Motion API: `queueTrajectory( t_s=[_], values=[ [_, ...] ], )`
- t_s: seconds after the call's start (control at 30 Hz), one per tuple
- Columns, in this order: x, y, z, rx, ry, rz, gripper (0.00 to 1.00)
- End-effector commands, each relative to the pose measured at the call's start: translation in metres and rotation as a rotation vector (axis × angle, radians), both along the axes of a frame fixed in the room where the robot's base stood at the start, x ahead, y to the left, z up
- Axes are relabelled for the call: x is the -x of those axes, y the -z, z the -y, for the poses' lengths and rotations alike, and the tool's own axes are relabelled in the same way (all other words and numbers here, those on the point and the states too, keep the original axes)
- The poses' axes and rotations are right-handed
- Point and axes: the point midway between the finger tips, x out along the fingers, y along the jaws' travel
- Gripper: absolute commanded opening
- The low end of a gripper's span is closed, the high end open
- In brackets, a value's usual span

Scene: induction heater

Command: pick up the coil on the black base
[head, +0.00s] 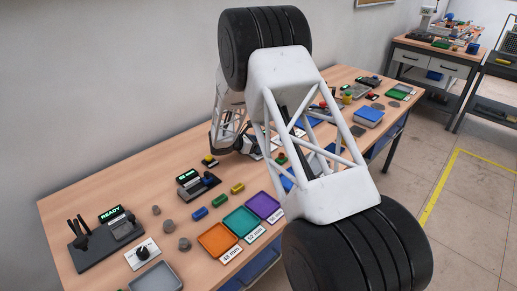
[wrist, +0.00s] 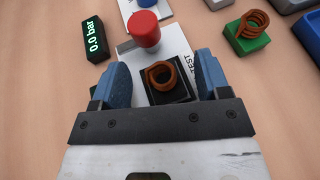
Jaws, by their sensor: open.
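The copper-coloured coil (wrist: 161,76) stands on a small black base (wrist: 178,94) in the middle of the wrist view. My gripper (wrist: 162,66) is open, with one blue finger to the left of the coil and one to the right. Gaps show between the fingers and the base in the picture; I cannot tell the height between them. In the head view my arm covers this part of the bench, and I cannot make out the coil there.
A red button (wrist: 145,27) stands just beyond the coil. A second coil (wrist: 253,22) on a green base (wrist: 247,42) is at the upper right. A display (wrist: 95,40) reading 0.0 bar is at the left. Orange (head: 218,240), teal and purple trays lie on the bench.

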Motion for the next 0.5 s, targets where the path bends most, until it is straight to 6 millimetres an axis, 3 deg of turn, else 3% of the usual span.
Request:
queueTrajectory(
  t_s=[0.2, 0.5],
  values=[
    [0.0, 0.0, -0.0001, 0.0, 0.0, 0.0, 0.66],
    [0.0001, 0.0001, -0.0001, 0.0, 0.0, 0.0, 0.2]
  ],
)
